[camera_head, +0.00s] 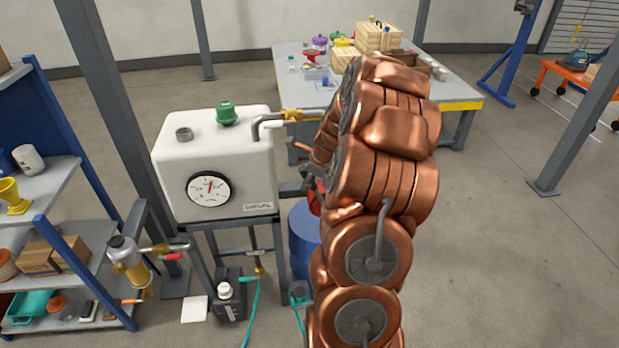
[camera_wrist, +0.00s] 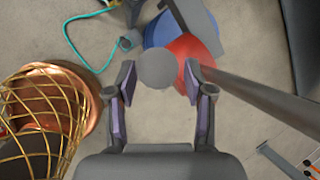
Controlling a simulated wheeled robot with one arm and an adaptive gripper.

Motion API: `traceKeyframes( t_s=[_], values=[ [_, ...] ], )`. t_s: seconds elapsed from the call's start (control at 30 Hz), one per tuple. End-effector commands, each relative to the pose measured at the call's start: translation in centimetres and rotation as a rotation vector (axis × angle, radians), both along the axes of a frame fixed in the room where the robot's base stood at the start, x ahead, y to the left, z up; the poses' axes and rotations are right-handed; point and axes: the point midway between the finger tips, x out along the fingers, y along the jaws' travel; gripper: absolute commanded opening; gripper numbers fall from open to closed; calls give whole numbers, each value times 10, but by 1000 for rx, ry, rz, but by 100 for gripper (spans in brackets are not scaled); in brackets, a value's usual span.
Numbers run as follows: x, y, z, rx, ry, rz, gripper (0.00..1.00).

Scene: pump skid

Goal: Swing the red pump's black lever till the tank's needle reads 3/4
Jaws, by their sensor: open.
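The white tank (camera_head: 215,150) stands at left in the head view. Its round gauge (camera_head: 208,189) has a red needle pointing nearly straight up, leaning slightly right; its marks are too small to read. The red pump (camera_head: 314,203) is mostly hidden behind my copper arm; its red body (camera_wrist: 190,52) also shows in the wrist view, above the blue drum (camera_wrist: 163,30). My gripper (camera_wrist: 158,76) is open, with a grey round end between its fingertips. A long dark bar (camera_wrist: 262,97) runs from there to the right. I cannot tell which is the lever, nor whether either finger touches it.
A shelf rack (camera_head: 50,230) stands at far left. A workbench (camera_head: 455,92) with boxes is at the back, and a grey post (camera_head: 585,120) at right. A green hose (camera_head: 252,310) runs below the tank. Open floor lies to the right.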

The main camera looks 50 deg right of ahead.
Motion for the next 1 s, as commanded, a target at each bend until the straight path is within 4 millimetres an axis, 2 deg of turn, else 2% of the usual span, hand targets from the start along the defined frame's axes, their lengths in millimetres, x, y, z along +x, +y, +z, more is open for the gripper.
traceKeyframes(
  t_s=[0.37, 0.87, 1.0],
  values=[
    [3, -1, -7, -1, 0, 0, 52],
    [3, -1, -7, -1, 0, 0, 0],
    [3, -1, -7, -1, 0, 0, 0]
  ],
)
